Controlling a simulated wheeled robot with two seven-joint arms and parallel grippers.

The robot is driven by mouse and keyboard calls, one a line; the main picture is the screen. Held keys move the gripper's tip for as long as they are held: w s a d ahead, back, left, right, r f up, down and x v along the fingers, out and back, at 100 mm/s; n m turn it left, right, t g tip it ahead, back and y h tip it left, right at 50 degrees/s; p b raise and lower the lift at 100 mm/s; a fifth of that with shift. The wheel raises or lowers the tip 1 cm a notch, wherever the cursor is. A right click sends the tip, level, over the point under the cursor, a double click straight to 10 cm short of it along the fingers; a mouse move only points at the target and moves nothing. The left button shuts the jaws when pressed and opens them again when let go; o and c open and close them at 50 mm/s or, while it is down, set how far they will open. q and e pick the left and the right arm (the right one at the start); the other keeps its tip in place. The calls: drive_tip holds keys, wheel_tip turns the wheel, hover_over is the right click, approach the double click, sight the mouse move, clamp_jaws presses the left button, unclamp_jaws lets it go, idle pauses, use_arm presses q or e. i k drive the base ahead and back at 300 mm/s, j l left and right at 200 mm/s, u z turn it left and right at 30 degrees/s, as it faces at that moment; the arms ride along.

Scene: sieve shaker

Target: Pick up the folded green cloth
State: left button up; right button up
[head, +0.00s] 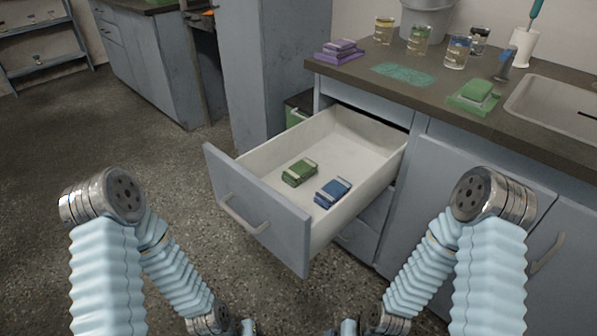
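A folded green cloth (300,172) with a pale band lies flat on the floor of the open drawer (265,181). A folded blue cloth (333,192) with a similar band lies just to its right and nearer the front, a small gap apart. Both of my arms reach down and inward in front of the drawer, well apart from the cloths. Their ends run into the bottom edge of the head view, and I cannot make out either gripper's fingers there.
The counter (445,105) holds a purple stack (340,48), a green block on a green base (474,92), several glass beakers (457,53), a teal patch (403,74) and a sink (560,108). The drawer's raised front panel and handle (243,217) face me. Floor at left is clear.

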sight(295, 175)
drive_tip(key=k+l+u, duration=0.1)
drive_tip(key=l+u, duration=0.25)
drive_tip(key=k+l+u, duration=0.1)
drive_tip(key=l+u, duration=0.25)
drive_tip(key=k+l+u, duration=0.15)
drive_tip(key=l+u, duration=0.2)
drive_tip(key=k+l+u, duration=0.2)
drive_tip(key=u, duration=0.15)
